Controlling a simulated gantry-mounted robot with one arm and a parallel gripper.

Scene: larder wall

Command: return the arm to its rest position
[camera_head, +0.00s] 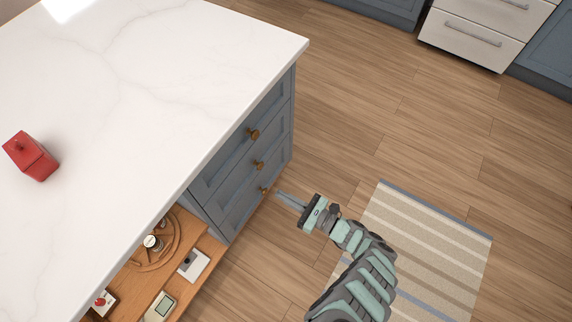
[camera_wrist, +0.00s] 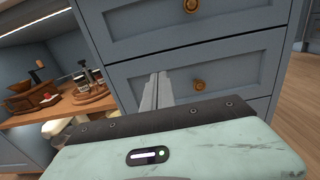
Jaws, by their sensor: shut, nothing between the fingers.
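My gripper (camera_head: 283,198) is shut and empty. In the head view it is low beside the island's blue drawers, its fingers pointing left toward the drawer fronts. My arm runs down from it to the bottom edge of the head view. In the wrist view the closed fingers of my gripper (camera_wrist: 157,88) point at the drawer fronts, left of the middle brass knob (camera_wrist: 199,85). I cannot tell whether the fingertips touch the drawer front.
A striped rug (camera_head: 428,240) lies on open wooden floor at right.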

